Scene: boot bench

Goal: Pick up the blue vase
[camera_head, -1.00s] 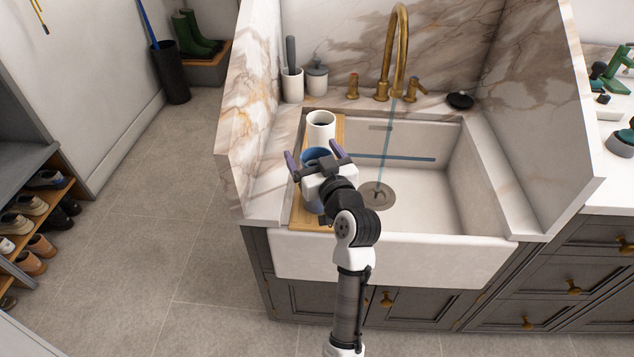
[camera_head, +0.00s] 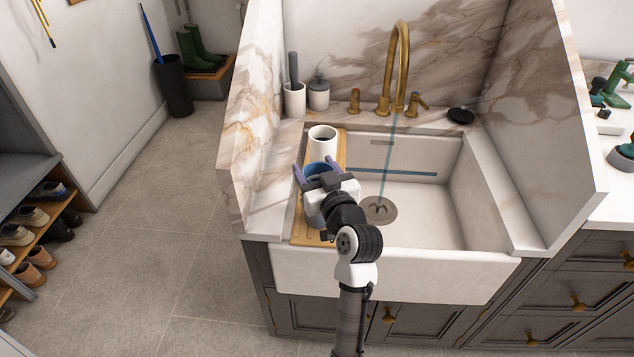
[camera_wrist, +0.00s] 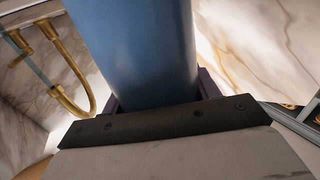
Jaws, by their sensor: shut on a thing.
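The blue vase (camera_head: 318,169) stands on the wooden board (camera_head: 300,236) along the left side of the sink, mostly hidden behind my gripper in the head view. My gripper (camera_head: 318,168) is shut on it, with one purple finger on each side. In the wrist view the vase (camera_wrist: 140,50) fills the upper middle, between the finger bases. I cannot tell whether its base touches the board.
A white cup (camera_head: 322,140) stands on the board just behind the vase. The white sink basin (camera_head: 430,215) lies to the right, with a brass faucet (camera_head: 400,60) behind it. A marble side panel (camera_head: 250,110) rises close on the left. Canisters (camera_head: 294,98) stand at the back left.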

